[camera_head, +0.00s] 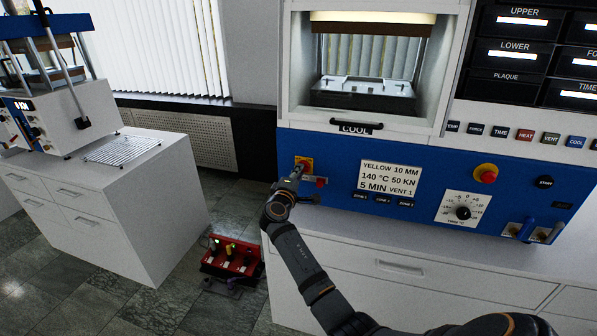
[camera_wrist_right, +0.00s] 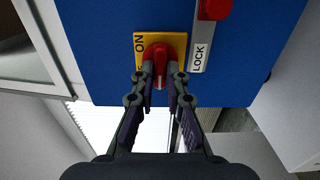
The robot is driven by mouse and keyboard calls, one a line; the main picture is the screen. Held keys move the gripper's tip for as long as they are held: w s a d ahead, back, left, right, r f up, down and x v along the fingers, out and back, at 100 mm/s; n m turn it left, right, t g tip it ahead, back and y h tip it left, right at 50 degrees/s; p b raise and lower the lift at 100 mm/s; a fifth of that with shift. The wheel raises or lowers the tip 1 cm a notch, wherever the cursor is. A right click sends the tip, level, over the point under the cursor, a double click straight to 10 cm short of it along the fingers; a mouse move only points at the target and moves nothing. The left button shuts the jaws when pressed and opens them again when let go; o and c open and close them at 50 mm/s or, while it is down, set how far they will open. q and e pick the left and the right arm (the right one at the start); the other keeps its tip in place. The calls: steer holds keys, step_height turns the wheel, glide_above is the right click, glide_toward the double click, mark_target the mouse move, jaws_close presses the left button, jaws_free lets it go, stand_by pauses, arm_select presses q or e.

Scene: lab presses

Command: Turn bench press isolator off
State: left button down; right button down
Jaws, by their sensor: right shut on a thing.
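A red isolator knob (camera_wrist_right: 157,56) sits on a yellow plate (camera_wrist_right: 179,42) marked "ON" on a blue panel, in the right wrist view. In the head view the yellow plate (camera_head: 304,160) is at the left end of the blue panel. My right gripper (camera_wrist_right: 160,80) has its fingertips on either side of the knob and is shut on it. In the head view the right gripper (camera_head: 294,176) reaches up to the plate and hides part of the knob. My left gripper is not in view.
A red part with a "LOCK" label (camera_wrist_right: 199,58) is right beside the isolator. A red-and-yellow stop button (camera_head: 485,173) and a dial (camera_head: 463,212) are farther right. A smaller bench press (camera_head: 70,105) stands on a left cabinet. A red pedal box (camera_head: 231,257) is on the floor.

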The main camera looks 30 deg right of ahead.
stand_by(0.5)
steer(key=c, duration=1.4)
jaws_free()
steer(key=shift+o, duration=0.2)
steer(key=v, duration=0.7)
steer(key=shift+a, duration=0.2)
steer(key=shift+s, duration=0.15)
